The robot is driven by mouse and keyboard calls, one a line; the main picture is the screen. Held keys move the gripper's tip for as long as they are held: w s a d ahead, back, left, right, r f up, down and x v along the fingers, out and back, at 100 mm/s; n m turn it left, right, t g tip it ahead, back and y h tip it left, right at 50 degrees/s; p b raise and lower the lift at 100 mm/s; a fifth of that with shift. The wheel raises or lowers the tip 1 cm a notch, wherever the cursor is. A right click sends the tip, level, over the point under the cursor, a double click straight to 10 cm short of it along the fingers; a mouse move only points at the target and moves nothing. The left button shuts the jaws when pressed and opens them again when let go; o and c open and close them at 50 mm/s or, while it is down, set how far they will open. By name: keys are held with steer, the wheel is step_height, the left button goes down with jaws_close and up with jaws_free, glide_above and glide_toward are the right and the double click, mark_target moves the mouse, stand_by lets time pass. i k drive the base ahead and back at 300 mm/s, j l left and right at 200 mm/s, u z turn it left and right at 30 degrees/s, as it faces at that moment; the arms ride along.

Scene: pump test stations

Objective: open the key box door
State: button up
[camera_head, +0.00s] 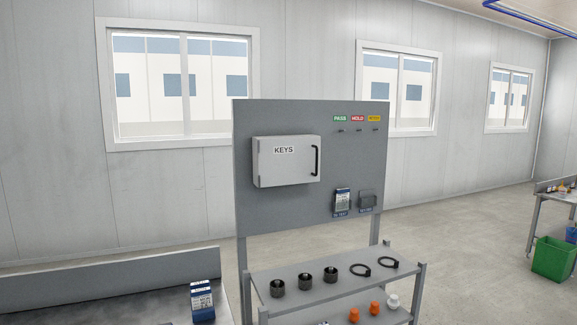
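The key box (270,170) is a light grey box marked KEYS, fixed to the upper left of a dark grey upright panel. Its door (287,163) looks shut. A black vertical bar handle (315,160) is on the door's right side. The hinges are not visible. My gripper is not in view, so its state and distance from the box do not show.
The panel (255,216) carries PASS, HOLD and yellow labels over small hooks, and two devices at lower right. Below is a shelf (334,291) with black parts and rings. A bench (110,295) is at lower left. Floor behind at right is clear to a green bin (553,259).

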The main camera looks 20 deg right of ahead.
mark_target(290, 160)
steer(key=i+l+u, duration=0.3)
steer(key=i+l, duration=0.45)
